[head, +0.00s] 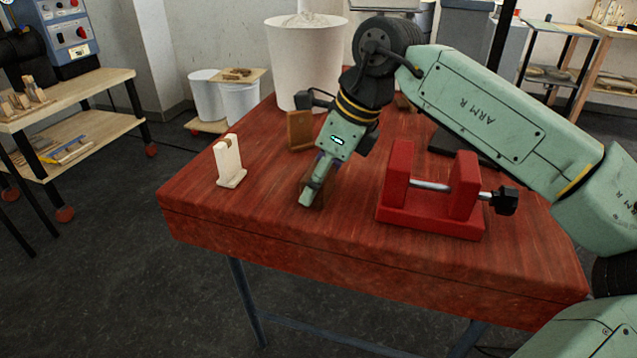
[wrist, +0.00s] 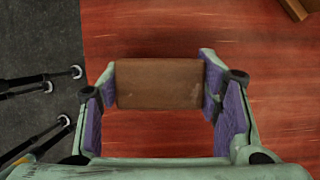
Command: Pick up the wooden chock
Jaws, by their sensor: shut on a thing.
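The wooden chock (wrist: 158,84) is a plain brown block between my two purple-padded fingers in the wrist view. Both fingertips touch its ends. In the head view my gripper (head: 311,192) points down at the red table (head: 262,225), left of the red vise. Only a dark brown sliver of the chock (head: 318,199) shows behind the finger there. My gripper (wrist: 160,88) is shut on the chock. I cannot tell whether the chock is clear of the tabletop.
A cream wooden stand (head: 229,164) is to the left of my gripper. A brown block (head: 299,130) stands behind it. The red vise (head: 430,195) is close on the right. A large white bin (head: 305,65) stands at the back. The front left tabletop is clear.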

